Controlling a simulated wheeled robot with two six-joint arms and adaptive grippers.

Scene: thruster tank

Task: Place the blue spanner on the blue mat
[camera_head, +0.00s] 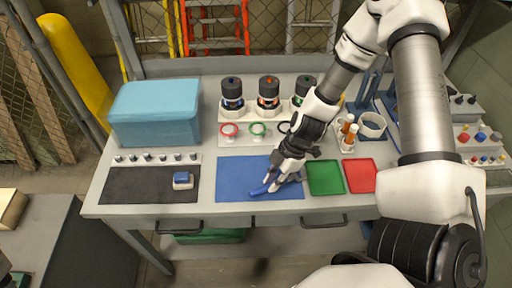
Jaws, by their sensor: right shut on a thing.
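The blue spanner (262,190) is low over or touching the right half of the blue mat (233,172); I cannot tell whether it rests on it. My right gripper (279,182) is shut on the spanner, with its fingers pointing down at the mat. The spanner's end shows to the left of the fingers, and part of it is hidden by them. My left gripper is not clearly in view.
A green mat (325,177) and a red mat (361,176) lie to the right. A black mat (140,185) with a small blue-topped block (183,180) lies left. A light blue box (155,113) and several black-capped units stand behind. The blue mat's left half is clear.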

